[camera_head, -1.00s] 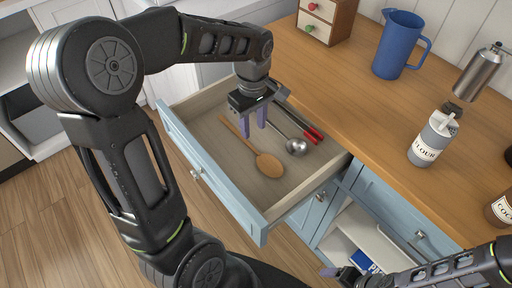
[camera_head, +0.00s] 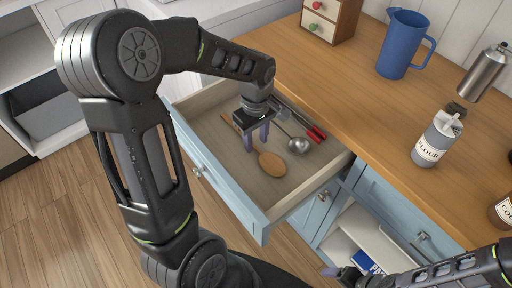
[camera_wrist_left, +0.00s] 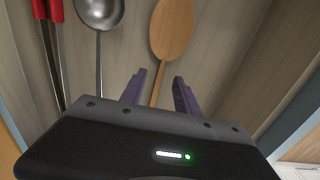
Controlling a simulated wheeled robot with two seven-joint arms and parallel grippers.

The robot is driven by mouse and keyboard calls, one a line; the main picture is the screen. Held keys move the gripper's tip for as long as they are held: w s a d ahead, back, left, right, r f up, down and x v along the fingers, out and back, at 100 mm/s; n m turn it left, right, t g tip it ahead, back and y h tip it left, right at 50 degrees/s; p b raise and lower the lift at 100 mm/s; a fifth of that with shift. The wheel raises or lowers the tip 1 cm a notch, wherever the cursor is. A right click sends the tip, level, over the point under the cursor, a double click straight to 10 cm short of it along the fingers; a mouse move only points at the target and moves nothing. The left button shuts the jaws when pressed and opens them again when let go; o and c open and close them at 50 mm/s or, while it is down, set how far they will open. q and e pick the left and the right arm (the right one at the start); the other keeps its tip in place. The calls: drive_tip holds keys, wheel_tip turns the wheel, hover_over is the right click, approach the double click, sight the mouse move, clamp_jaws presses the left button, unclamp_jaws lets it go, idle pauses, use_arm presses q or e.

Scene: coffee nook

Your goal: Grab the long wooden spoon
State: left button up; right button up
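The long wooden spoon (camera_head: 271,163) lies flat in the open drawer (camera_head: 222,190), with its bowl toward the front right. My left gripper (camera_head: 257,142) is over the spoon's handle, which it partly hides in the head view. In the left wrist view the spoon (camera_wrist_left: 172,30) points away, and its handle runs down between the two purple fingers of my left gripper (camera_wrist_left: 158,92). The fingers are apart and do not touch the handle. My right gripper (camera_head: 338,272) is at the bottom of the head view, and its fingers are too small to read.
A metal ladle (camera_head: 298,145) and red-handled tongs (camera_head: 316,133) lie in the drawer beside the spoon. The drawer walls surround them. The wooden counter (camera_head: 345,95) holds a blue pitcher (camera_head: 398,45), a flour jar (camera_head: 434,143) and a small drawer box (camera_head: 328,20).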

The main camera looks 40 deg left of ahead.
use_arm(q)
drive_tip(key=shift+f, duration=0.85)
clamp_jaws()
idle(0.3)
